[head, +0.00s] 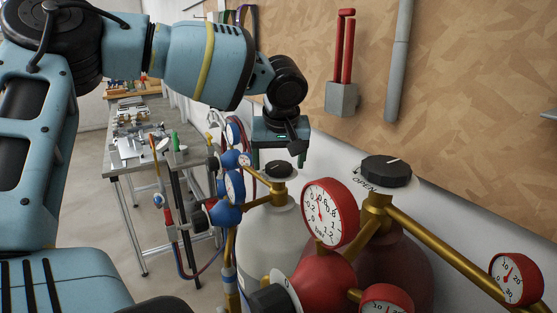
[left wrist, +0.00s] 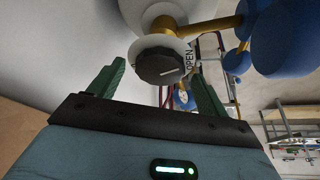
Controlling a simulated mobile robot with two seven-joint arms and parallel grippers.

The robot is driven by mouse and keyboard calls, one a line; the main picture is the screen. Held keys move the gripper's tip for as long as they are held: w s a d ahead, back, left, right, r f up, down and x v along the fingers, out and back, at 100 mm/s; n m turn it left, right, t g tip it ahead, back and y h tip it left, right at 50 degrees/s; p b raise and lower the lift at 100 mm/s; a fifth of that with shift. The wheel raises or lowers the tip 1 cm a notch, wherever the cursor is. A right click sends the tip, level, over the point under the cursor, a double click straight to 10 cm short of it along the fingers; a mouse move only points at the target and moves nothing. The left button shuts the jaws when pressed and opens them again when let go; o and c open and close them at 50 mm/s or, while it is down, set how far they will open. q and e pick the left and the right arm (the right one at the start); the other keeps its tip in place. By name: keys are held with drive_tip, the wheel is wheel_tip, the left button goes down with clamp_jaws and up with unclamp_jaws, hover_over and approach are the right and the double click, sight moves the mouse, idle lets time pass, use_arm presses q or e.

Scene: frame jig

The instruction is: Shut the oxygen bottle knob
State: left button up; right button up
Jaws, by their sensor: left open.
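A black knob (head: 279,169) sits on the brass valve of a pale bottle (head: 270,240) with blue gauges. A second black knob (head: 386,171), marked OPEN, tops a dark red bottle (head: 405,265) with red gauges. I see no label that names the oxygen bottle. My left gripper (head: 279,154) is open just above the pale bottle's knob. In the left wrist view, its green fingers (left wrist: 158,74) stand on either side of the near part of that knob (left wrist: 161,67), with gaps and no clear contact. An OPEN mark shows beside the knob there. My right gripper is not in view.
Blue gauges (head: 235,187) and hoses crowd the left side of the pale bottle. A red gauge (head: 331,212) stands in front. The wall (head: 470,90) rises close behind, with a red-handled box (head: 342,98). A metal table (head: 150,157) stands farther left.

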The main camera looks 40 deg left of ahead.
use_arm(q)
drive_tip(key=shift+f, duration=0.2)
drive_tip(key=c, duration=1)
drive_tip(key=shift+m, duration=0.3)
